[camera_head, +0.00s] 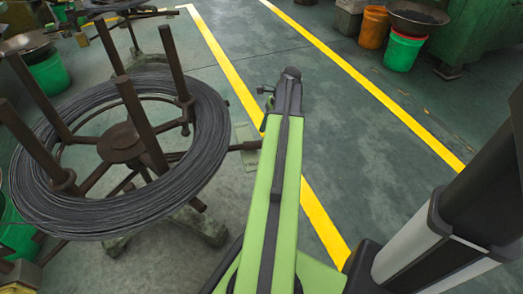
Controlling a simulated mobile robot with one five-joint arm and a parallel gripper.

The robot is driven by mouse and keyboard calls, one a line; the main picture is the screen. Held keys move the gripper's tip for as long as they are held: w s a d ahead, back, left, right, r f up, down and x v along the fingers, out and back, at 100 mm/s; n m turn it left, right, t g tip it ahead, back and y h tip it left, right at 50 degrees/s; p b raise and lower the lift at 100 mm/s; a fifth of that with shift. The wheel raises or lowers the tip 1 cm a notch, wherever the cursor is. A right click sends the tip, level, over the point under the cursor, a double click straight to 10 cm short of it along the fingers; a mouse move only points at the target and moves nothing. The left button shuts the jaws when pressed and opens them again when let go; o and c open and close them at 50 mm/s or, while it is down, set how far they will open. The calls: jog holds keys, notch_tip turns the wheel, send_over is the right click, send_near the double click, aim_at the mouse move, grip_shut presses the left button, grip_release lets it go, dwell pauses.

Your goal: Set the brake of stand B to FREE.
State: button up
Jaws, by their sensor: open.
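A wire stand with a large dark coil (205,130) fills the left side. It has a brown hub (120,143) and several upright brown posts. I see no letter on it, so I cannot tell whether it is stand B. A brown bar (242,146) reaches right from under the coil and ends at or behind my green arm. It may be the brake lever; its setting is not readable. A pale plate (243,131) shows beside the bar. My gripper (268,92) shows only as small dark parts at the arm's far end, mostly hidden, beyond the bar and apart from it.
A second stand (133,45) is at the top left. Green buckets stand at the left (48,72) and upper right (402,52), with an orange bucket (374,27) and a green machine (480,30). Yellow lines (365,82) cross clear floor right of my arm.

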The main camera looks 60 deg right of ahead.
jog(key=b+x, duration=0.3)
jog(key=x, duration=0.2)
jog(key=shift+r, duration=0.1)
grip_shut()
dwell(1.2)
